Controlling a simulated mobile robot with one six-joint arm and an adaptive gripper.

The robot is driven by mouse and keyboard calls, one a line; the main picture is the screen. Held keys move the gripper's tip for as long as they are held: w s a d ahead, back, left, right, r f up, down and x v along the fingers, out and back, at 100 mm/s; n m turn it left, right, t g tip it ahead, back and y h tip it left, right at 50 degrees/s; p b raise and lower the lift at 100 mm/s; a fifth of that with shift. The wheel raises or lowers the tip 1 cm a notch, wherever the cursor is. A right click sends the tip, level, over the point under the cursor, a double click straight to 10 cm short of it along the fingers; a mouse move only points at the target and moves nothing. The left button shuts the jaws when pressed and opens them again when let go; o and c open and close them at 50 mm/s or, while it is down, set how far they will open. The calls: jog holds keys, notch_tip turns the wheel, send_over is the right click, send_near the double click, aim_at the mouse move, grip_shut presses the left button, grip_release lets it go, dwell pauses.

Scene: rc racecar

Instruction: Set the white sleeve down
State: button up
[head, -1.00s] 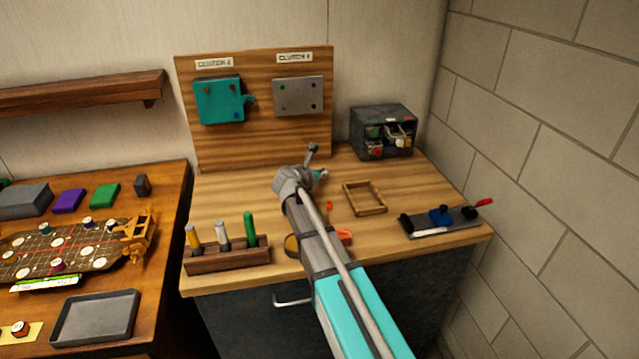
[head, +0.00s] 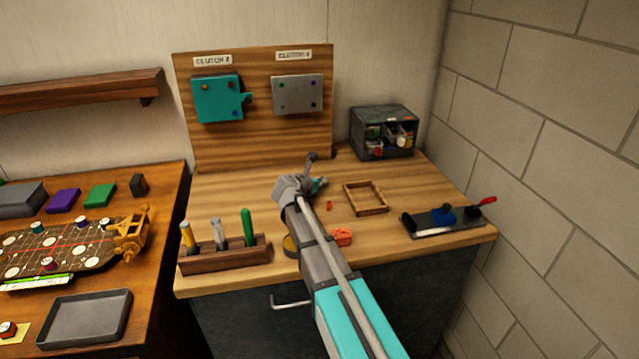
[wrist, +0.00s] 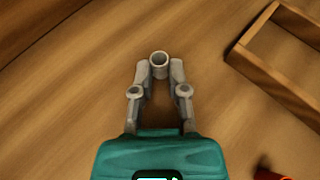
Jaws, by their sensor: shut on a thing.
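The white sleeve (wrist: 159,60) is a short, pale, hollow cylinder. In the wrist view it sits upright between the fingertips of my gripper (wrist: 159,72), with its open top facing the camera. My gripper is shut on it, over the wooden worktop (wrist: 60,120). Whether the sleeve's lower end touches the wood cannot be told. In the head view my gripper (head: 320,186) is mostly hidden behind my wrist, and the sleeve cannot be made out there.
A wooden frame tray (head: 366,212) lies right of my gripper; its corner also shows in the wrist view (wrist: 262,62). An orange-red part (head: 342,237) lies nearer. A tool rack (head: 225,258) stands front left. An upright board (head: 255,145) stands behind. Bare wood lies left of my gripper.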

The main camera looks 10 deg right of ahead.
jog(key=shift+f, duration=0.2)
jog(key=o, duration=0.7)
jog(key=shift+c, duration=0.2)
jog(key=shift+r, duration=0.15)
jog(key=shift+r, duration=0.15)
jog(key=shift+p+v, duration=1.5)
jog(key=shift+v, duration=2.2)
